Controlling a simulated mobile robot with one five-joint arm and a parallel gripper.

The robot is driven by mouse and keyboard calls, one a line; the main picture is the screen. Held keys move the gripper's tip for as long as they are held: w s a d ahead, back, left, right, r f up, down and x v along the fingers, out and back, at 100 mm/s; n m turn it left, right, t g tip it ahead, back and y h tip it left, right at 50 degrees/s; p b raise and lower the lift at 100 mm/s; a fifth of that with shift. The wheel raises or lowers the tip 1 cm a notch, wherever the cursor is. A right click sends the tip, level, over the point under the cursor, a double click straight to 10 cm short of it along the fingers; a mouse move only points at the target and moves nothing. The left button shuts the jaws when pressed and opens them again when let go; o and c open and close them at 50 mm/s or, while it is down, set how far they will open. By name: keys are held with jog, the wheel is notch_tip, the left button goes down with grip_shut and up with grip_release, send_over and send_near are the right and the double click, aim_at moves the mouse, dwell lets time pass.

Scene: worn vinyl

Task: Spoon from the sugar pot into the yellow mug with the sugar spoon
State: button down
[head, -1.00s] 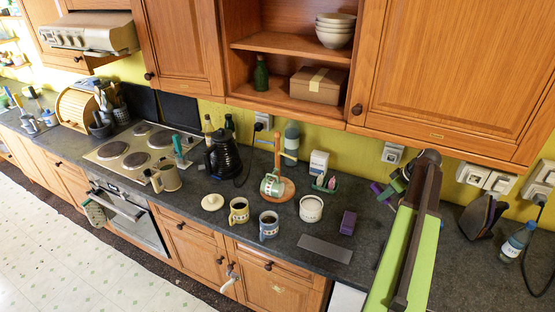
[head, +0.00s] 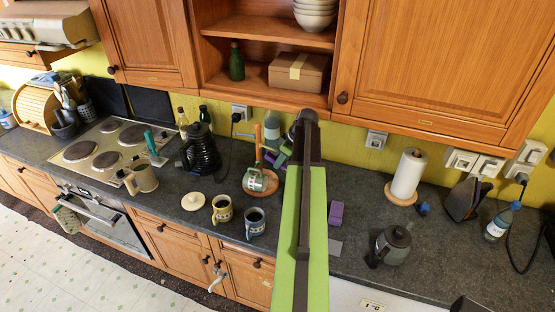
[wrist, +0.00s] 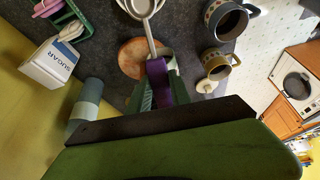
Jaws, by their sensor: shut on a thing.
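My gripper (wrist: 156,92) is shut on the purple handle of the sugar spoon (wrist: 157,72). The spoon's grey shaft runs up the wrist view to its bowl, which overlaps the pale sugar pot (wrist: 122,5) at the top edge. I cannot tell whether the bowl is in the pot or above it. In the head view my arm hides the pot, and the gripper (head: 280,156) shows only partly behind it. The yellow mug (head: 222,209) stands upright on the counter, left of my arm; it also shows in the wrist view (wrist: 214,60), apart from the spoon.
A blue mug (head: 255,222) stands beside the yellow mug, and a cream lid (head: 193,201) lies left of it. A mug tree (head: 261,181) with a green mug stands behind. The wrist view shows a sugar carton (wrist: 50,64) and a blue bottle (wrist: 87,103). A kettle (head: 392,244) stands right.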

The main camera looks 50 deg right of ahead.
jog(key=shift+s+d, duration=0.1)
jog(key=shift+d, duration=0.1)
jog(key=shift+f+b, duration=0.25)
jog(key=shift+b, duration=0.05)
jog(key=shift+s+d+f+t+b, duration=0.1)
jog(key=shift+s+f+t+b, duration=0.2)
jog(key=shift+f+b, duration=0.35)
notch_tip(320, 180, down, 10)
jog(key=s+t+b, duration=0.1)
jog(key=t+b, duration=0.1)
jog(key=b, duration=1.1)
jog(key=shift+s+d+r+t+y, duration=0.15)
jog(key=shift+s+t+y, duration=0.1)
jog(key=shift+t+y, duration=0.05)
jog(key=shift+f, duration=0.25)
